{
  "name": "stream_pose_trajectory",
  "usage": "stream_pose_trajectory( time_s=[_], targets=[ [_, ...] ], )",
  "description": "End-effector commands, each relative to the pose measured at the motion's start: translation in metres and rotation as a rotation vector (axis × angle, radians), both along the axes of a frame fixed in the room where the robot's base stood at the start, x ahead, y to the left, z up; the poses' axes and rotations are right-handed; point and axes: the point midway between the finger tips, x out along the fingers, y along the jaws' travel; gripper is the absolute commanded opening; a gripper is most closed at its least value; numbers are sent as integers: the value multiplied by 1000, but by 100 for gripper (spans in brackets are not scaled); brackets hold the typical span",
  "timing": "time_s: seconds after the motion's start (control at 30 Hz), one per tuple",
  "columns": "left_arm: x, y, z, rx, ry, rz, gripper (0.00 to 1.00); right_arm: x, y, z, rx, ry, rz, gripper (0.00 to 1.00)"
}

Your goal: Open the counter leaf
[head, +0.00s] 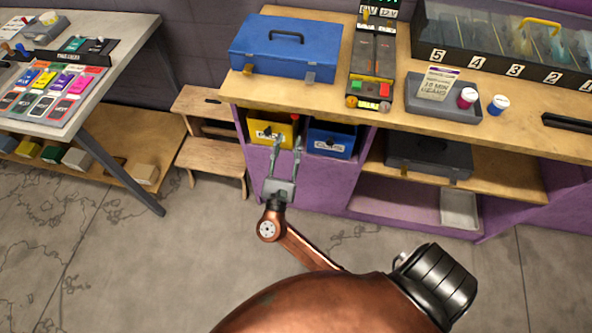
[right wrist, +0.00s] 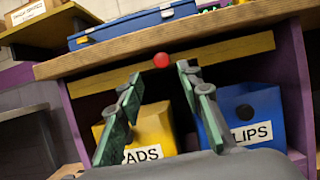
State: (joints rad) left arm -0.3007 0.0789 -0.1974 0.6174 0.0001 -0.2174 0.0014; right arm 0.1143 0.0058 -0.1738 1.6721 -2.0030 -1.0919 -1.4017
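In the right wrist view a pale wooden strip (right wrist: 225,52) runs just under the counter's edge (right wrist: 210,33), with a red knob (right wrist: 162,61) on its front. I take this strip to be the counter leaf's front; it sits close under the countertop. My right gripper (head: 287,142) is open and empty in front of the bins below the counter. In the right wrist view its fingertips (right wrist: 159,71) stand either side of the knob's line, seemingly short of it. My left gripper is not in view.
A yellow bin (head: 272,131) and a blue bin (head: 331,139) sit under the counter. A blue case (head: 285,45) and a grey tray (head: 445,98) stand on top. Wooden steps (head: 212,157) and a display table (head: 125,55) are left. Floor before the counter is clear.

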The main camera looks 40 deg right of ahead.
Motion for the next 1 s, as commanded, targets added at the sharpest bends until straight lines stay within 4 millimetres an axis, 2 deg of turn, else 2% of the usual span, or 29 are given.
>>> stream_pose_trajectory(
  time_s=[0.53,1.0],
  targets=[
    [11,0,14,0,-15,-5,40,15,-21,-100,282,108,109,34],
    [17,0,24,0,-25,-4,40,9,-31,-183,524,172,150,34]
  ],
)
